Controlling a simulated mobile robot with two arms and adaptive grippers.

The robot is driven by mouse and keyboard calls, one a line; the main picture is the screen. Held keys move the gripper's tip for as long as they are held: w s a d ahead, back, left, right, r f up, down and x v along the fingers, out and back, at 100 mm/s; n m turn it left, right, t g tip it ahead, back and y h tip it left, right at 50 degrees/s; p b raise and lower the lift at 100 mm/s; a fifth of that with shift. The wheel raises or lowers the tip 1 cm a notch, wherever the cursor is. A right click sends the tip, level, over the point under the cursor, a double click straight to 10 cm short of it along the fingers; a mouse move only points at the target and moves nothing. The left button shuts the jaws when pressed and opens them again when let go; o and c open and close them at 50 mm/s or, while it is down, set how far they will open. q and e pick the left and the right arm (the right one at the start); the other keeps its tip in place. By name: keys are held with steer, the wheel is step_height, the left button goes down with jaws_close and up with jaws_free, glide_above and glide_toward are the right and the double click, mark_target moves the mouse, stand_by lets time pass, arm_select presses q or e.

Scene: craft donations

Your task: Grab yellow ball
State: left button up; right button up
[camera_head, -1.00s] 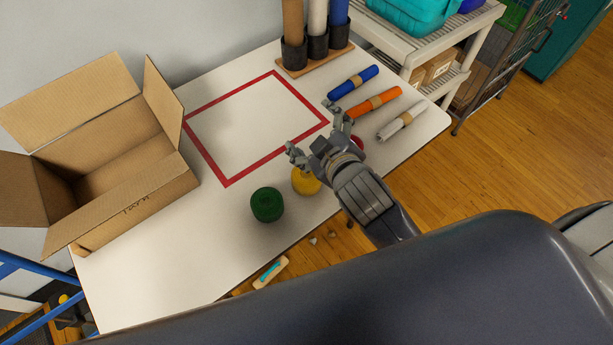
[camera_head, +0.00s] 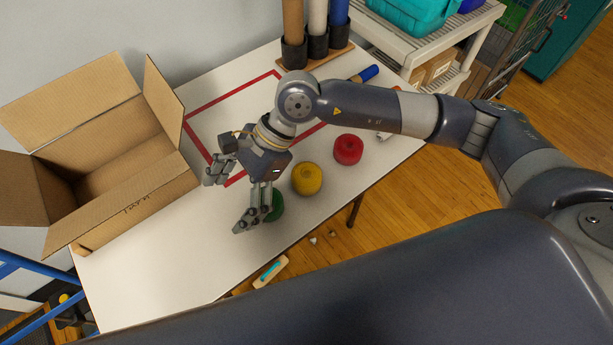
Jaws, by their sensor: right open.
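The yellow ball (camera_head: 307,179) sits on the white table near its front edge, between a red ball (camera_head: 348,149) and a green ball (camera_head: 276,205). My right gripper (camera_head: 226,205) is open and empty, to the left of the yellow ball and apart from it. Its fingers point down and left over the table, and one finger partly hides the green ball. My left gripper is not in view.
An open cardboard box (camera_head: 137,205) stands on the left of the table (camera_head: 170,270). A red tape rectangle (camera_head: 230,97) lies behind my arm. A blue roll (camera_head: 368,73) and upright tubes (camera_head: 293,30) are at the back. The front-left table is clear.

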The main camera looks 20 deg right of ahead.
mark_target(308, 171)
steer(key=w+d+f+h, duration=0.1)
steer(key=w+d+h, duration=0.1)
steer(key=d, duration=0.3)
steer(key=w+d+f+n+t+h, duration=0.1)
steer(key=w+d+h, duration=0.2)
steer(key=d, duration=0.3)
steer(key=w+d+f+t+h, duration=0.1)
steer(key=w+d+h, duration=0.1)
steer(key=d, duration=0.4)
steer(key=shift+w+f+n+h, duration=0.3)
steer(key=shift+w+f+h, duration=0.1)
step_height(308, 171, down, 5)
steer(key=shift+d+r+p, duration=0.15)
steer(key=shift+p, duration=0.35)
steer(key=f+p, duration=0.1)
steer(key=f, duration=0.3)
steer(key=shift+d+f+p, duration=0.2)
steer(key=shift+f+p, duration=0.15)
steer(key=shift+p, duration=0.05)
steer(key=shift+w+f, duration=0.1)
steer(key=shift+f, duration=0.35)
steer(key=shift+c, duration=0.3)
steer(key=c, duration=1.1)
